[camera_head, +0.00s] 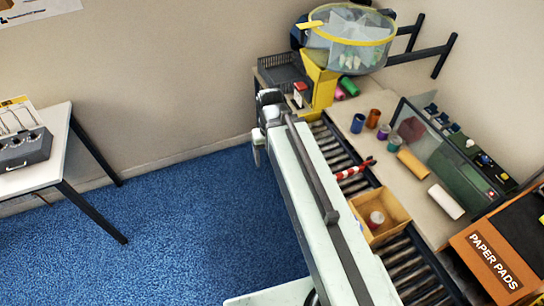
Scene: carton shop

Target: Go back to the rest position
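A long white beam with a dark grey rod along it runs from the bottom edge up to the middle of the picture; it looks like part of my arm. Grey and white joint-like parts sit at its far end. I cannot make out any gripper fingers, so I cannot see whether my gripper holds anything.
A roller conveyor (408,263) runs right of the beam, carrying an open carton (393,208) with a small jar inside. The bench (432,214) beyond holds several coloured rolls. A paper pads box (492,262) is lower right. A table (52,172) stands left. Blue floor between is clear.

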